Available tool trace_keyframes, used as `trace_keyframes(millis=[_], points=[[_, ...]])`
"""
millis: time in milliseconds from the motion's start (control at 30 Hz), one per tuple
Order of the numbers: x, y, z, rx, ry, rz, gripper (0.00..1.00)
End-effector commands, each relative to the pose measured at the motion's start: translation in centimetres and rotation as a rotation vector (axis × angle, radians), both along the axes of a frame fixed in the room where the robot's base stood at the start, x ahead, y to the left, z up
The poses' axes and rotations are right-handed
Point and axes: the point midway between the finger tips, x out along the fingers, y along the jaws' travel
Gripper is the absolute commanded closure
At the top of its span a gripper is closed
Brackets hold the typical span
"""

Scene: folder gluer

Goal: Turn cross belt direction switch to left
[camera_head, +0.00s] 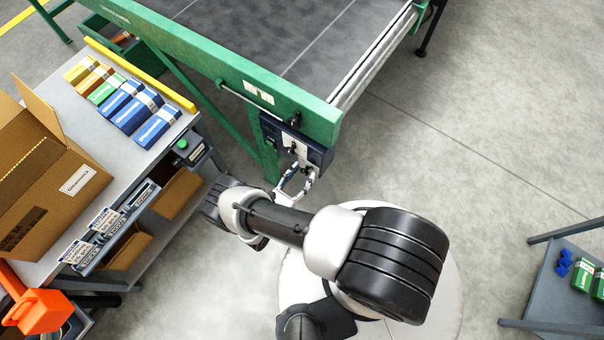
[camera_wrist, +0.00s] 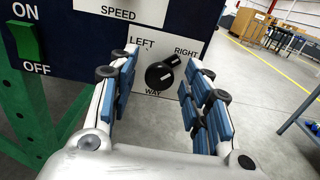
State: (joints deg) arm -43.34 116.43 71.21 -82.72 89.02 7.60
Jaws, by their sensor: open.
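The cross belt direction switch (camera_wrist: 160,75) is a black round knob on a white plate (camera_wrist: 150,48) marked LEFT, RIGHT and WAY. Its raised grip points to the upper right, toward RIGHT. My gripper (camera_wrist: 163,62) is open, with one blue-padded finger on each side of the knob in the wrist view. Gaps show between the fingers and the knob, and nothing is held. In the head view my gripper (camera_head: 296,182) is in front of the dark blue control box (camera_head: 318,154) on the green machine frame. The knob cannot be made out clearly there.
A green ON/OFF switch (camera_wrist: 24,40) and a SPEED plate (camera_wrist: 122,10) are near the knob. The conveyor (camera_head: 300,45) stands behind the box. A grey workbench (camera_head: 128,160) with cartons is at left, and another table (camera_head: 560,290) at right. Floor between is clear.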

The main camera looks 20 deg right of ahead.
Motion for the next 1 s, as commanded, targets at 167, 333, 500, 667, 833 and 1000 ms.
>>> trace_keyframes(millis=[167, 333, 500, 667, 833, 1000], points=[[0.35, -0.52, 0.01, 0.0, 0.0, 0.0, 0.55], [0.37, -0.51, 0.01, 0.0, 0.0, 0.0, 0.55], [0.36, -0.5, 0.01, 0.0, 0.0, 0.0, 0.64], [0.35, -0.5, 0.01, 0.0, 0.0, 0.0, 0.75], [0.35, -0.5, 0.0, 0.0, 0.0, 0.0, 0.86], [0.34, -0.51, 0.0, 0.0, 0.0, 0.0, 0.97]])
